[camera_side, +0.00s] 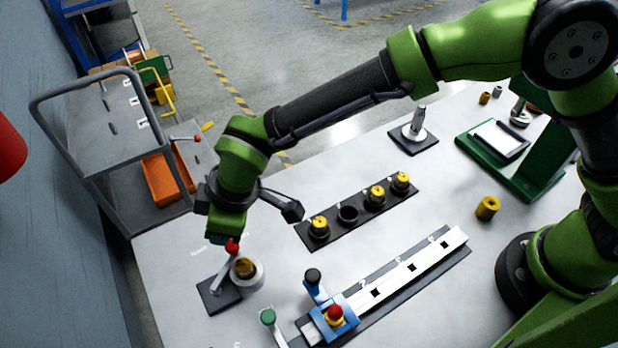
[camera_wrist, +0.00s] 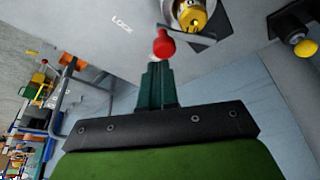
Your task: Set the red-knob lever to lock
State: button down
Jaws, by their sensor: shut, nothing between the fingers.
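The red knob (camera_side: 232,246) tops a silver lever on a dark base plate (camera_side: 218,295) at the table's left. A pulley with a yellow part (camera_side: 245,267) sits beside the lever. My gripper (camera_side: 226,236) is shut and empty, right at the knob in the side view. In the wrist view, my shut fingertips (camera_wrist: 156,66) end just below the red knob (camera_wrist: 163,44). I cannot tell whether they touch it. The printed word LOCK (camera_wrist: 122,24) is on the table left of the knob.
A blue bracket with a red knob (camera_side: 334,314) and a green-knobbed lever (camera_side: 268,317) stand near the front by a slotted rail (camera_side: 410,268). A dark strip with several yellow-topped parts (camera_side: 348,214) lies behind. A cart (camera_side: 100,130) stands left of the table.

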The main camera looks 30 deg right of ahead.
jog(key=w, duration=0.1)
jog(key=w+a, duration=0.1)
jog(key=w, duration=0.1)
jog(key=shift+w+a+r, duration=0.25)
jog(key=shift+w+a, duration=0.05)
jog(key=shift+w, duration=0.05)
jog(key=s+a+v, duration=0.1)
jog(key=v, duration=0.9)
jog(key=shift+s+a, duration=0.25)
jog(key=shift+s, duration=0.05)
jog(key=s+d+r+m+t, duration=0.1)
jog(key=d+m, duration=0.4)
jog(key=d, duration=0.8)
jog(key=s+d+r+m+t+h, duration=0.1)
jog(key=s+d+r+m, duration=0.3)
jog(key=d, duration=1)
jog(key=s+d+r+m+t, duration=0.3)
jog(key=s+d+m, duration=0.3)
jog(key=d, duration=0.8)
jog(key=shift+m, duration=0.4)
